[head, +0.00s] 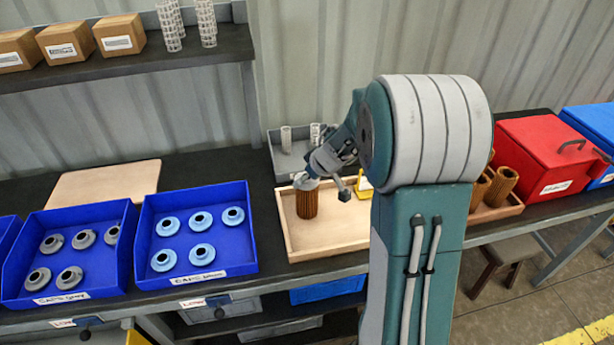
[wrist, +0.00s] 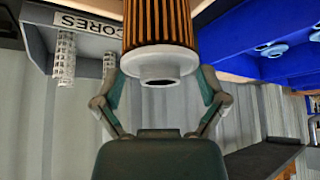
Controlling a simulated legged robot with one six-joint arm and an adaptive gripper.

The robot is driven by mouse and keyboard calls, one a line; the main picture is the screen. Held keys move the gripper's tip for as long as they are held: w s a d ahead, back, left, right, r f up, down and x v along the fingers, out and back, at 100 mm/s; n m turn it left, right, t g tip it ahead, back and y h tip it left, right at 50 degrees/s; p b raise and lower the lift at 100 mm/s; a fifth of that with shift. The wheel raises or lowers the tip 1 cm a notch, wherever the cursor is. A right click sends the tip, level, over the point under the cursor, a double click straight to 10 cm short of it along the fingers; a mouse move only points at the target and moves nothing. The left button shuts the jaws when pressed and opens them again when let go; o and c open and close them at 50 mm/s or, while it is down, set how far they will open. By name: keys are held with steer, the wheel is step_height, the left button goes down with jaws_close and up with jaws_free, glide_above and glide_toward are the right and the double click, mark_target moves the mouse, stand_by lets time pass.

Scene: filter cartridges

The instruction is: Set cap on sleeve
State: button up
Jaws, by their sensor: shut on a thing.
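A brown pleated sleeve (head: 307,204) stands upright in a shallow wooden tray (head: 345,236) in the head view. A pale cap (head: 305,183) is at its top end. In the wrist view the pleated sleeve (wrist: 157,24) shows with the pale round cap (wrist: 159,65) in line with its end. The cap's flange meets the sleeve's end with no clear gap, though full seating cannot be told. My gripper (wrist: 160,78) has a finger on each side of the cap and is shut on it. In the head view my gripper (head: 318,174) is tilted above the sleeve.
A blue bin of blue caps (head: 245,262) and another blue bin of grey caps (head: 122,276) stand to the left. A grey bin (head: 284,163) with white cores is behind the tray. More sleeves (head: 501,187) and a red box (head: 530,150) are at right.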

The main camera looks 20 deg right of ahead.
steer(key=shift+f, duration=0.2)
steer(key=o, duration=0.5)
steer(key=shift+r, duration=0.1)
steer(key=v, duration=1.1)
steer(key=shift+s+r, duration=0.2)
steer(key=shift+r, duration=0.05)
